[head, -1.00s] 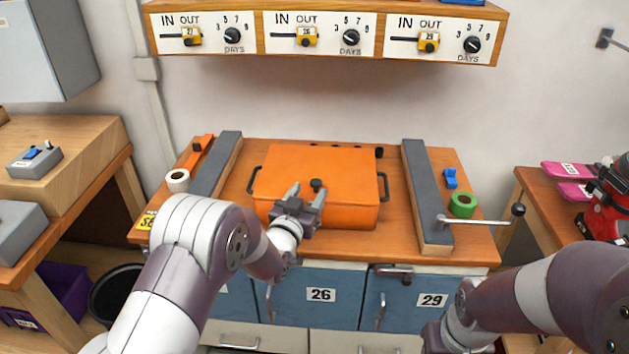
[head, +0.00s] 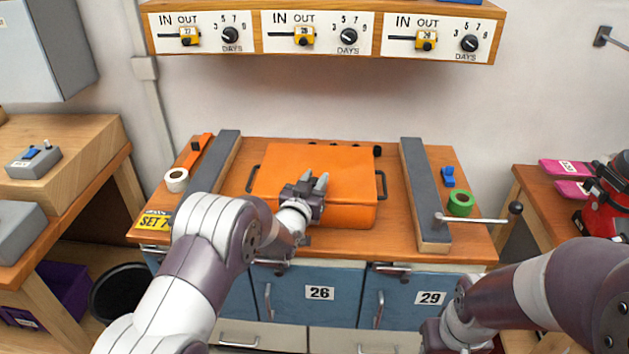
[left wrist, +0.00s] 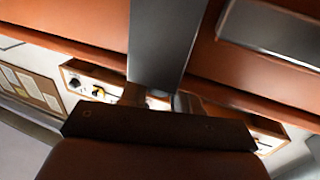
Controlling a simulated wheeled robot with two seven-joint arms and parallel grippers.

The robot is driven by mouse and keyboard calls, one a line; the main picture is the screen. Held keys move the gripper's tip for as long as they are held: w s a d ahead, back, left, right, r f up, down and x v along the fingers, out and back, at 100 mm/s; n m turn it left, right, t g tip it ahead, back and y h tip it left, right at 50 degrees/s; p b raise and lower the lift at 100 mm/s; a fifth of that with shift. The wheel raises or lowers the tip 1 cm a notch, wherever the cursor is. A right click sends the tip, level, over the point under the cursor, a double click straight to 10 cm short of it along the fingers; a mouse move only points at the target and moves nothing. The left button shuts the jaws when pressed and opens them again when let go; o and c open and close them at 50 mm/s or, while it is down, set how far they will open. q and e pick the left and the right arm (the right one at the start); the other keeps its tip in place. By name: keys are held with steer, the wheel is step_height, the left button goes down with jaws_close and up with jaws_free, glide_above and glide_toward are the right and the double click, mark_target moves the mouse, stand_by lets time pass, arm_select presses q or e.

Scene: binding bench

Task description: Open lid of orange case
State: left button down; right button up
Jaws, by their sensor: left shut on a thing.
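The orange case (head: 345,205) sits on the wooden bench, with black handles at its left and right sides. Its lid (head: 300,157) looks shut. My left gripper (head: 316,183) is over the front middle of the lid, its two grey fingers close together. It is shut on the small dark knob of the lid, which the fingers hide. In the left wrist view a grey finger (left wrist: 160,45) stands in front of orange-brown surfaces, and the grip itself cannot be made out. My right arm comes in at the lower right; its gripper is not in view.
Grey-topped bars (head: 426,195) and (head: 216,165) flank the case. A metal crank lever (head: 475,219), green tape roll (head: 460,204) and blue clip (head: 447,177) lie to the right. A white tape roll (head: 177,180) is at the left. A dial shelf (head: 320,35) hangs above.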

arm_select(q)
steer(key=shift+r+p, duration=0.45)
steer(key=shift+r, duration=0.05)
steer(key=w+r+g+p, duration=0.3)
steer(key=r+p, duration=0.2)
steer(key=p, duration=0.8)
steer(key=w+r+n+g+y+p, duration=0.1)
steer(key=r+p, duration=0.4)
steer(key=p, duration=0.8)
steer(key=w+g, duration=0.1)
steer(key=g, duration=0.1)
steer(key=shift+w+r+g, duration=0.25)
steer(key=shift+w+g, duration=0.15)
